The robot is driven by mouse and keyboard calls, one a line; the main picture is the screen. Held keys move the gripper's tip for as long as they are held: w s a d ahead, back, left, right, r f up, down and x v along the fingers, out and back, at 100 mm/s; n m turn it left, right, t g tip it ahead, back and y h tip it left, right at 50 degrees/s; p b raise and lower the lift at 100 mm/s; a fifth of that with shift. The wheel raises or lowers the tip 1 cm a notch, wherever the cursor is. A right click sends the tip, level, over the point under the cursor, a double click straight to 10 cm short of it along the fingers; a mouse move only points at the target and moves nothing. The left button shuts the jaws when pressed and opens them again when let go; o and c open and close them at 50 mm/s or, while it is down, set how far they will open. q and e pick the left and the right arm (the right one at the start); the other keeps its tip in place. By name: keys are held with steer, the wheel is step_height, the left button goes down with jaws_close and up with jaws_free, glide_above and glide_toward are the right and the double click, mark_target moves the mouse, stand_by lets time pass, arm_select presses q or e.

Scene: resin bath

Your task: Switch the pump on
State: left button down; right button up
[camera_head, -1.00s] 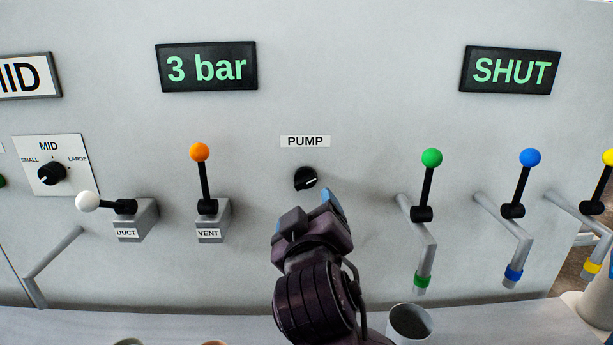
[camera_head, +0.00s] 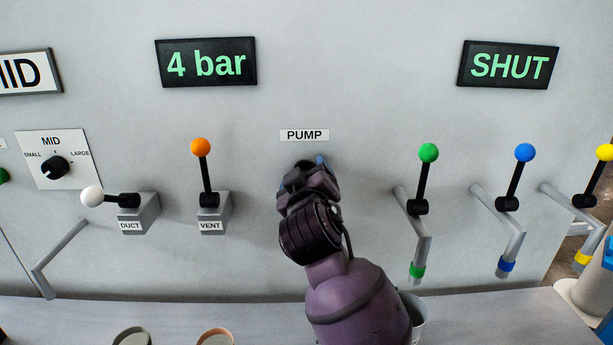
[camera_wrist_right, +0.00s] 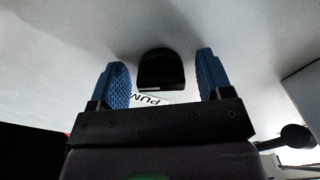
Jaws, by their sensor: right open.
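The pump knob (camera_wrist_right: 160,70) is a black rotary knob on the grey panel. In the right wrist view it sits between the two blue fingers of my right gripper (camera_wrist_right: 160,78), with a gap on both sides. In the head view my right gripper (camera_head: 305,166) is at the knob, under the PUMP label (camera_head: 304,135), and hides most of the knob. The gripper is open. Part of the PUMP label also shows in the right wrist view (camera_wrist_right: 150,99). My left gripper is not in view.
A display (camera_head: 206,63) reads 4 bar and another (camera_head: 508,65) reads SHUT. Green (camera_head: 422,180), blue (camera_head: 515,178) and yellow levers stand right. A grey cup is partly behind my arm.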

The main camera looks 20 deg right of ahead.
steer(key=c, duration=0.9)
steer(key=shift+m+b, duration=0.3)
steer(key=shift+m, duration=0.4)
steer(key=o, duration=0.9)
steer(key=shift+s, duration=0.1)
steer(key=v, duration=1)
steer(key=shift+s+a, duration=0.15)
steer(key=shift+s, duration=0.15)
